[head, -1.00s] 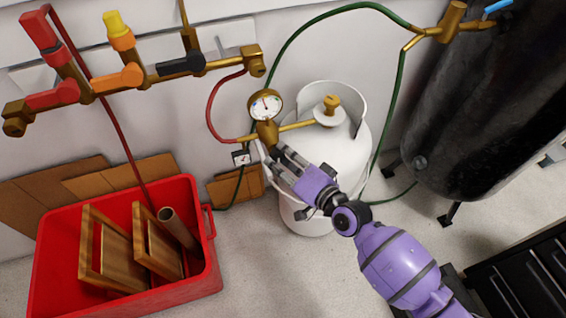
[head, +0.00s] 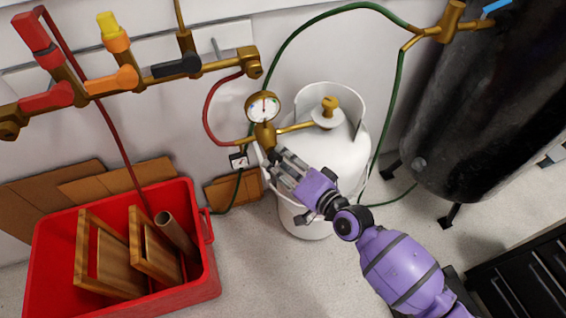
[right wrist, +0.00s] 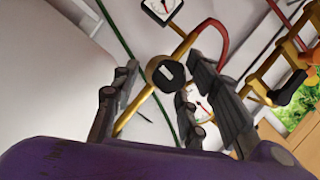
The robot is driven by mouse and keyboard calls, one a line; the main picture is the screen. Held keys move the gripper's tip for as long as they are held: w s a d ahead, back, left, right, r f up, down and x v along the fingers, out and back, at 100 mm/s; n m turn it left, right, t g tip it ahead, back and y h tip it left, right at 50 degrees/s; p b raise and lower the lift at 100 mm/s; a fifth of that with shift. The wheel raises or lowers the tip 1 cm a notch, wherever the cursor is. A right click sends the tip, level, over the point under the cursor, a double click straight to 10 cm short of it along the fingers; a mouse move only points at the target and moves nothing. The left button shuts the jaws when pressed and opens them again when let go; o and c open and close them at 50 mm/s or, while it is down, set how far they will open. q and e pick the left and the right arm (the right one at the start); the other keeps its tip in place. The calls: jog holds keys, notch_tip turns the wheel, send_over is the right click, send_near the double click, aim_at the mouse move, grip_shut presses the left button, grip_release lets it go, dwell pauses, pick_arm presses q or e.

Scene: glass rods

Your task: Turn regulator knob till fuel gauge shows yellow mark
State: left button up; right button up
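A round brass gauge (head: 263,107) with a white face stands on the brass regulator (head: 264,135) beside the white gas tank (head: 345,155). Its needle points roughly upward; its colour marks are too small to read surely. My right gripper (head: 272,160) is just in front of and below the regulator. In the right wrist view, a dark round knob (right wrist: 165,72) with a pale mark lies between the fingers of the right gripper (right wrist: 160,90). The fingers are apart, with a visible gap at the left of the knob. My left gripper is out of view.
A small square gauge (head: 239,160) hangs left of the regulator. A red hose (head: 208,110) and green hose (head: 300,40) run close by. A red crate (head: 120,300) with wooden frames stands at left, a black tank (head: 465,110) at right. Coloured valves line the upper-left pipe.

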jog(key=shift+a+r, duration=0.1)
jog(key=v, duration=1.2)
